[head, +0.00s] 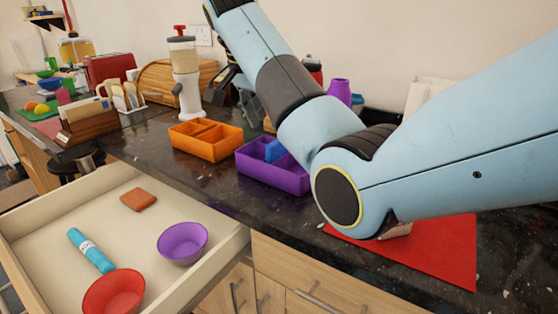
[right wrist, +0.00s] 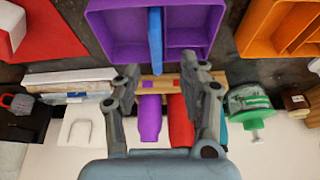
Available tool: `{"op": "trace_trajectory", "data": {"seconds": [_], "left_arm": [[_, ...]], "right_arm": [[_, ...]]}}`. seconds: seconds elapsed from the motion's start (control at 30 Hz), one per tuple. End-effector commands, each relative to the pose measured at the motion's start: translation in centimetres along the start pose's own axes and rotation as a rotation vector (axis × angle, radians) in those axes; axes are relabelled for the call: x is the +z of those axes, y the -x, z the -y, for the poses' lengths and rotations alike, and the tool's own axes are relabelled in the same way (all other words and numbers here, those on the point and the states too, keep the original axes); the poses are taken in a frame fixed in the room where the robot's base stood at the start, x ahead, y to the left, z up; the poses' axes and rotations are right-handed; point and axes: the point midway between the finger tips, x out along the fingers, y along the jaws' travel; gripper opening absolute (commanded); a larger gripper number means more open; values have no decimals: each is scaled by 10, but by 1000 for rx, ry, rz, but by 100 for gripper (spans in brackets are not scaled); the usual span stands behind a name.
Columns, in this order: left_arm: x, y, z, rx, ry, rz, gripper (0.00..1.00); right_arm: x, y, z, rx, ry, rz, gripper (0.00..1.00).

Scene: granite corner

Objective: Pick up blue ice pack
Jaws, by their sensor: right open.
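The blue ice pack (head: 274,150) stands on edge in the purple divided box (head: 262,172) on the dark counter; my right arm partly hides that box in the head view. In the right wrist view, the ice pack (right wrist: 155,42) shows as a narrow upright strip inside the purple box (right wrist: 112,30). My right gripper (head: 236,98) is at the back of the counter, behind the boxes. Its fingers (right wrist: 163,76) are spread, with nothing between them, and the ice pack lies just beyond the tips in the wrist view. My left gripper is not in view.
An orange divided box (head: 206,142) stands left of the purple one. A white dispenser (head: 185,80) and a purple bottle (head: 340,90) stand behind. A red mat (head: 450,250) lies at right. The open drawer (head: 60,205) holds bowls and small items.

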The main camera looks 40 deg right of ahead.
Motion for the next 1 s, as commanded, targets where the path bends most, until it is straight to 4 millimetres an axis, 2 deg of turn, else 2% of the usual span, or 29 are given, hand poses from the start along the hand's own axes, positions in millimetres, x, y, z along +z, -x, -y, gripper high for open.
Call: {"op": "trace_trajectory", "data": {"seconds": [0.03,0.27,0.5,0.77,0.83,1.0], "left_arm": [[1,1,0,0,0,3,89],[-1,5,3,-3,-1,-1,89],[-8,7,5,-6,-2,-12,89],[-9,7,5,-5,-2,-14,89],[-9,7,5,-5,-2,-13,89],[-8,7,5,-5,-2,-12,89]], "right_arm": [[1,-10,-1,5,2,1,42],[-2,-36,-4,4,-1,-1,42],[-4,-71,-6,2,-2,-2,42],[-4,-76,-6,-1,-3,-2,42],[-4,-76,-6,-1,-3,-2,37],[-4,-76,-6,-1,-3,-2,15]]}}
